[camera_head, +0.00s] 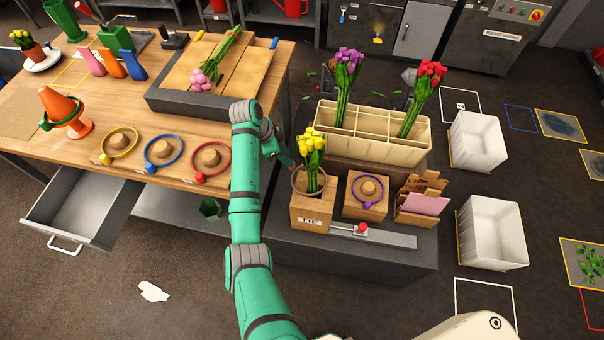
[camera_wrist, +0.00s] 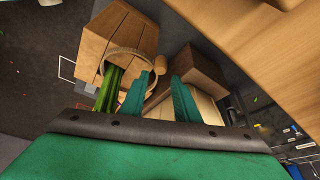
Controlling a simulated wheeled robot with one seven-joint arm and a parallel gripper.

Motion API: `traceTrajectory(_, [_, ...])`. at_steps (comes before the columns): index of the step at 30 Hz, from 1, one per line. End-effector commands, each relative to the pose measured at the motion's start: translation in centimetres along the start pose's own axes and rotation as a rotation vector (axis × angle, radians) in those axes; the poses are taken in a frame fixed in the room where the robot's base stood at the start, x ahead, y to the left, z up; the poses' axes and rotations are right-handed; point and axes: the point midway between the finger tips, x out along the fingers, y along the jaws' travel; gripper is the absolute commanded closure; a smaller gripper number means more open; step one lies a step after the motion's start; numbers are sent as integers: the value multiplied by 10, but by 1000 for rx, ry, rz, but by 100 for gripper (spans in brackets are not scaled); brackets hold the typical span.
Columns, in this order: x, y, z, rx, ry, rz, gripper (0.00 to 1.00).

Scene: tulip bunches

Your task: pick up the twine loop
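Several coloured loops lie around tan, hat-shaped spools: yellow (camera_head: 106,156), blue (camera_head: 149,165) and red (camera_head: 198,176) on the wooden workbench, and purple (camera_head: 367,204) on a wooden block. I cannot tell which one is the task's twine loop. A tan hoop (camera_head: 294,183) surrounds the yellow tulips (camera_head: 312,142) on a wooden box; it also shows in the wrist view (camera_wrist: 152,59). My gripper (camera_head: 282,156) is above the gap between the bench and the cream bin, behind and left of the tulips. In the wrist view its teal fingers (camera_wrist: 160,95) are apart with nothing held.
The cream divided bin (camera_head: 372,152) holds purple (camera_head: 346,70) and red tulips (camera_head: 428,78). A dark-edged board (camera_head: 185,98) carries a pink tulip bunch. A drawer (camera_head: 80,208) stands open at left. White crates (camera_head: 490,232) stand on the floor at right.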

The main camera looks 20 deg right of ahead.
Motion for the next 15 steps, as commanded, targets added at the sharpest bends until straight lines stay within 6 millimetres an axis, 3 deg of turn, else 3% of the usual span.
traceTrajectory(7, [35, 0, 2, 0, 0, 2, 71])
traceTrajectory(15, [46, 0, 2, 0, 0, 0, 71])
